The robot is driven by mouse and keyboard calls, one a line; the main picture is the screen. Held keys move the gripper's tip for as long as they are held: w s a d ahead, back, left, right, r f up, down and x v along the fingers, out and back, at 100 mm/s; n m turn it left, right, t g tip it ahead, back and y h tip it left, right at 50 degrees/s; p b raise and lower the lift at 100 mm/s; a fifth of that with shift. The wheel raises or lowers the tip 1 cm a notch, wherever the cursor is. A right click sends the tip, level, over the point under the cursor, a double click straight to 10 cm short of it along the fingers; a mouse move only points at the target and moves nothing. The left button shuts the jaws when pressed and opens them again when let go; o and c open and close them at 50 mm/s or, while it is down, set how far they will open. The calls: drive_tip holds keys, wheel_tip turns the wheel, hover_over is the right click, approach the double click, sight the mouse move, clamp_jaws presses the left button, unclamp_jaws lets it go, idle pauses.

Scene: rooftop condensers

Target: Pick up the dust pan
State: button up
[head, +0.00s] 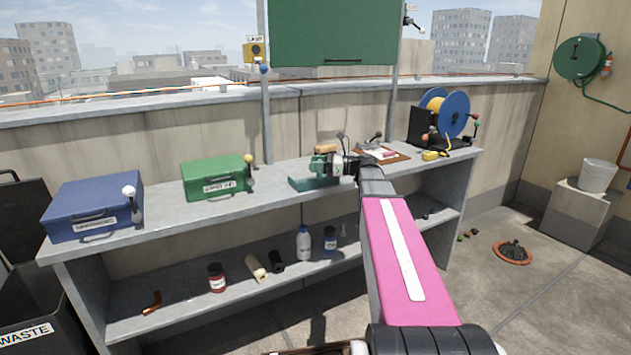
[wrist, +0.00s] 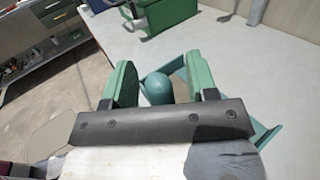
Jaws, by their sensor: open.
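The teal dust pan (head: 305,184) lies on the grey bench top, right of the green box, with its flat tray showing to the left of and below my gripper. My gripper (head: 322,165) is over the dust pan at the end of my arm. In the wrist view my gripper (wrist: 162,78) has its two green fingers apart. A rounded teal part of the dust pan (wrist: 157,89) shows between them, with no clear contact. Teal tray edges show to the right, and the palm hides much of the pan.
A green box (head: 215,180) and a blue box (head: 92,208) stand left on the bench. A tan block (head: 325,149) sits behind the pan. A clipboard (head: 388,156) and blue cable reel (head: 455,114) are to the right. Bottles and a jar (head: 217,278) stand on the lower shelf.

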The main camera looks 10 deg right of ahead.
drive_tip(key=shift+w+a, duration=0.1)
drive_tip(key=shift+a, duration=0.2)
clamp_jaws()
drive_tip(key=shift+r, duration=0.1)
